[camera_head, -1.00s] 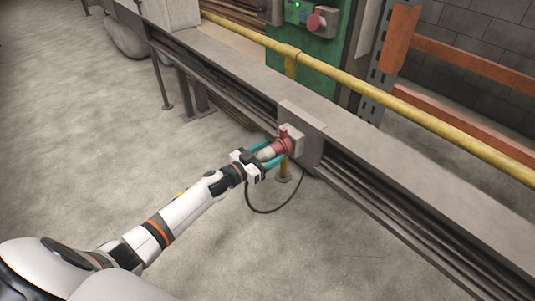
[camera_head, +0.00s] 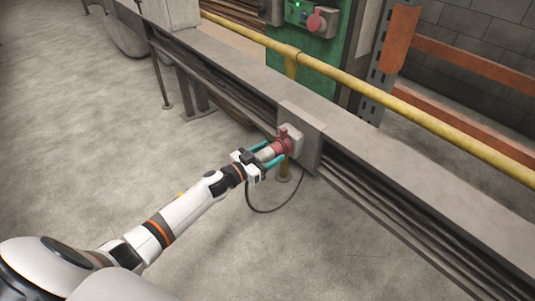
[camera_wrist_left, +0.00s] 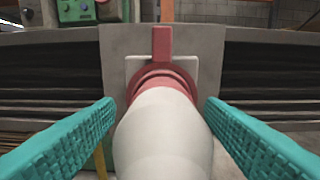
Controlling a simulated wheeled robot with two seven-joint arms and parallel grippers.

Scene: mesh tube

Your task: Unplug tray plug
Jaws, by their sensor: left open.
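The plug has a pale body and a red collar. In the head view the plug (camera_head: 267,153) sits at the red socket (camera_head: 282,144), which is mounted on a plate on the side of the grey cable tray (camera_head: 312,140). In the left wrist view the plug (camera_wrist_left: 163,135) fills the middle, with the socket's red lid (camera_wrist_left: 162,44) standing up behind it. My left gripper (camera_head: 268,156) is open around the plug. Its teal fingers stand on either side, with a gap to the plug on both sides in the left wrist view (camera_wrist_left: 160,120). My right gripper is out of view.
A dark cable (camera_head: 268,211) hangs in a loop below the plug. A yellow rail (camera_head: 375,95) runs above and behind the tray. A green control box (camera_head: 318,35) with a red button stands behind. The floor in front is clear.

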